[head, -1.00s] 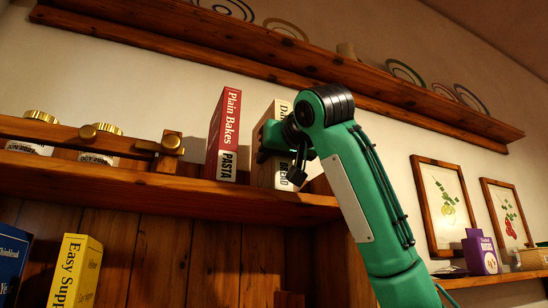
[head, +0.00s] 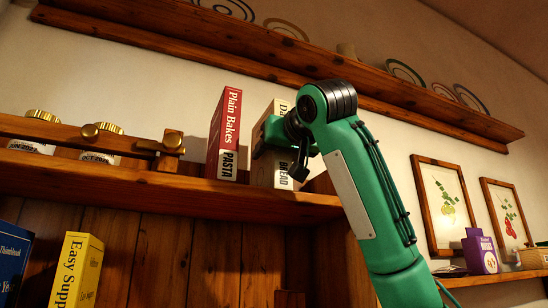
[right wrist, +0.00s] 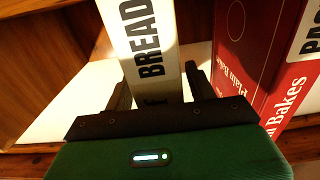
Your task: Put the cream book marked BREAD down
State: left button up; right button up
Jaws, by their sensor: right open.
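The cream book marked BREAD (head: 264,174) stands upright on the pine shelf (head: 225,198), to the right of the red Plain Bakes book marked PASTA (head: 224,134). My right gripper (head: 279,146) is at the cream book and covers the middle of it in the head view. In the right wrist view the cream book (right wrist: 148,42) stands between the two dark fingers of the right gripper (right wrist: 160,88), which are open. Whether a finger touches it I cannot tell. My left gripper is not in view.
A wooden rail (head: 60,132) with brass knobs runs along the shelf at left, in front of gold-lidded jars (head: 40,116). A yellow book (head: 75,270) and a blue book (head: 12,262) stand below. An upper shelf (head: 200,42) holds plates.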

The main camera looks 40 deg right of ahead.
jog(key=b+v, duration=0.4)
jog(key=v, duration=0.7)
jog(key=shift+s, duration=0.15)
